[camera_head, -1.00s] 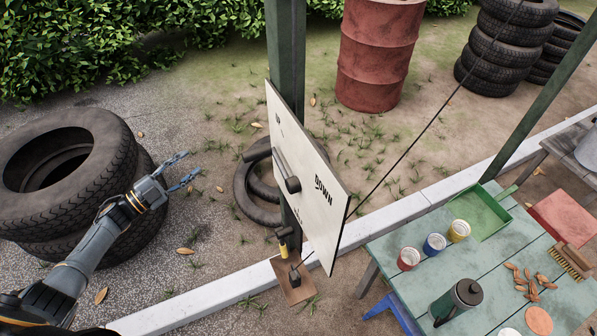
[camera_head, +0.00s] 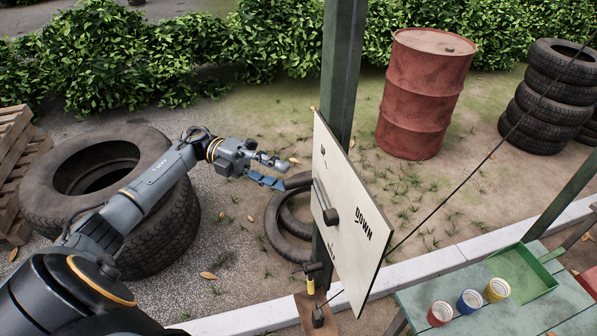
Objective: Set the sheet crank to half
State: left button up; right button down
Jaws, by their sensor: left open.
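The sheet crank is a dark grey bar with a round knob (camera_head: 331,217) at its lower end, on the face of a white board (camera_head: 352,250). The board is fixed to a green post and seen at a steep angle. The word DOWN is printed to the right of the knob; other markings are not readable. The bar slants from upper left to the knob, close to the board. My left gripper (camera_head: 277,172) is open and empty, left of the board and a little above the knob, with its fingers pointing right. It appears apart from the crank. My right gripper is not in view.
The green post (camera_head: 343,75) rises behind the board. Stacked tyres (camera_head: 160,225) lie below my left arm, and more tyres (camera_head: 281,222) lie left of the post's foot. A red barrel (camera_head: 424,100) stands behind. A green table (camera_head: 455,300) with paint cans is at lower right.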

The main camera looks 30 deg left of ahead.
aim_at(298, 183)
pick_arm(q)
jog(key=d+p, duration=0.1)
jog(key=d, duration=0.3)
jog(key=shift+w+p, duration=0.15)
jog(key=shift+p, duration=0.15)
jog(key=shift+d, duration=0.55)
jog(key=shift+f, duration=0.1)
grip_shut()
